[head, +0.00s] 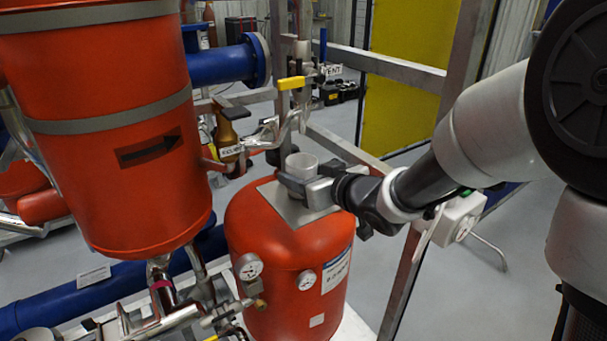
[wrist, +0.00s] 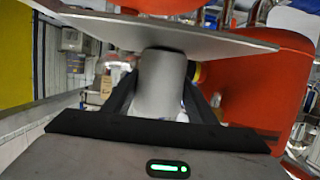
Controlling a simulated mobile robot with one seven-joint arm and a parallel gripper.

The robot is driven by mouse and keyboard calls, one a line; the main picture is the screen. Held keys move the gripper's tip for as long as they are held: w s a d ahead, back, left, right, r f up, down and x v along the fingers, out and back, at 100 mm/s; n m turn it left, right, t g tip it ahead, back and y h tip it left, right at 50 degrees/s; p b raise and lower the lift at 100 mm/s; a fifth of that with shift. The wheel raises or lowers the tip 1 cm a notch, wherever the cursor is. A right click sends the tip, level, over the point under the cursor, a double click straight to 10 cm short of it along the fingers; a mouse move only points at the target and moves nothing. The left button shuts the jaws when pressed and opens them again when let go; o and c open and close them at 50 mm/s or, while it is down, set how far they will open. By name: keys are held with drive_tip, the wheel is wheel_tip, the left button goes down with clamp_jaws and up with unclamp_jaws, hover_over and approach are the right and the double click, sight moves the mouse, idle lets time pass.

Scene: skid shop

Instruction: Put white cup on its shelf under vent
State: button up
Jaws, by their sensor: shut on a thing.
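The white cup (head: 301,162) is upright between the fingers of my gripper (head: 302,183) at the top of the red tank. In the wrist view the cup (wrist: 161,82) sits between the two dark fingers of my gripper (wrist: 163,90), which are shut on it. The flat grey shelf plate (head: 291,210) lies under the cup on the tank top; its edge (wrist: 225,42) spans the top of the wrist view. The cup's base is at or very close to the plate; I cannot tell if it touches. The VENT label (head: 331,70) hangs on the pipework above and behind.
The red tank (head: 275,255) with gauges stands below. A larger red vessel (head: 110,130) is at left. A grey frame post (head: 412,270) rises close by my arm.

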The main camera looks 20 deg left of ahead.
drive_tip(key=shift+f, duration=0.1)
drive_tip(key=shift+f, duration=0.15)
drive_tip(key=o, duration=1.1)
drive_tip(key=shift+c, duration=0.2)
